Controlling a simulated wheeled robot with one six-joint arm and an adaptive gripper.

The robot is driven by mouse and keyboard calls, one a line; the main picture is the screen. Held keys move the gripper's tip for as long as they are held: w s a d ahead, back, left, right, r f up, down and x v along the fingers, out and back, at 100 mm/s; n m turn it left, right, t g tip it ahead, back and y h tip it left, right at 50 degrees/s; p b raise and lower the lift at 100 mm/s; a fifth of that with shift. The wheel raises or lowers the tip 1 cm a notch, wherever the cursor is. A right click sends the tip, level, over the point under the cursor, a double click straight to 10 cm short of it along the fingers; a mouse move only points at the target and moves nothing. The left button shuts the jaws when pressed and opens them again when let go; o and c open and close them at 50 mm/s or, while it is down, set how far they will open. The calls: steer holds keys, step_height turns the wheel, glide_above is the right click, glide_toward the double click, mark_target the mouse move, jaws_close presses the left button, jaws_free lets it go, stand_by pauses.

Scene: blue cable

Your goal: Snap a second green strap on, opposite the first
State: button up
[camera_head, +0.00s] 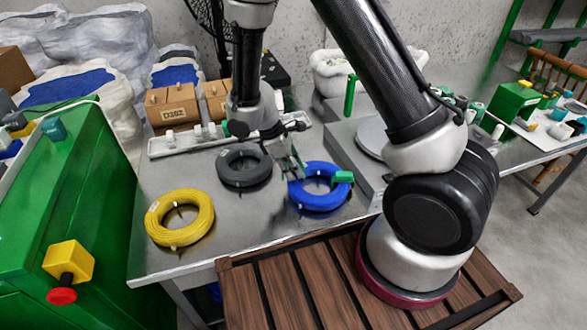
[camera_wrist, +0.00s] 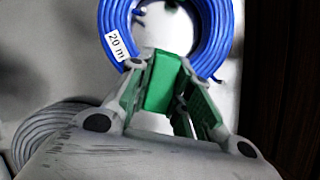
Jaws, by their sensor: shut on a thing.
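The blue cable coil (camera_head: 318,201) lies flat on the metal table, and its near part shows in the wrist view (camera_wrist: 226,45) with a white "20 m" label. One green strap (camera_head: 343,177) sits on the coil's right side in the head view. My gripper (camera_head: 292,168) is at the coil's left side, pointing down. In the wrist view my gripper (camera_wrist: 163,68) is shut on a second green strap (camera_wrist: 162,84), which is at the coil's rim. Whether this strap is around the cable or only against it, I cannot tell. The first strap is outside the wrist view.
A dark grey coil (camera_head: 244,181) lies close to the left, and a yellow coil (camera_head: 180,233) lies nearer the front left. A grey machine with a round plate (camera_head: 374,138) stands right of the blue coil. Small cardboard boxes (camera_head: 172,106) stand behind.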

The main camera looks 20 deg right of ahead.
steer(key=shift+f, duration=0.3)
stand_by(0.4)
steer(key=shift+f, duration=0.3)
steer(key=shift+r, duration=0.15)
steer(key=shift+r, duration=0.45)
steer(key=shift+f, duration=0.3)
stand_by(0.6)
steer(key=shift+f, duration=0.3)
steer(key=shift+r, duration=0.15)
steer(key=shift+r, duration=0.45)
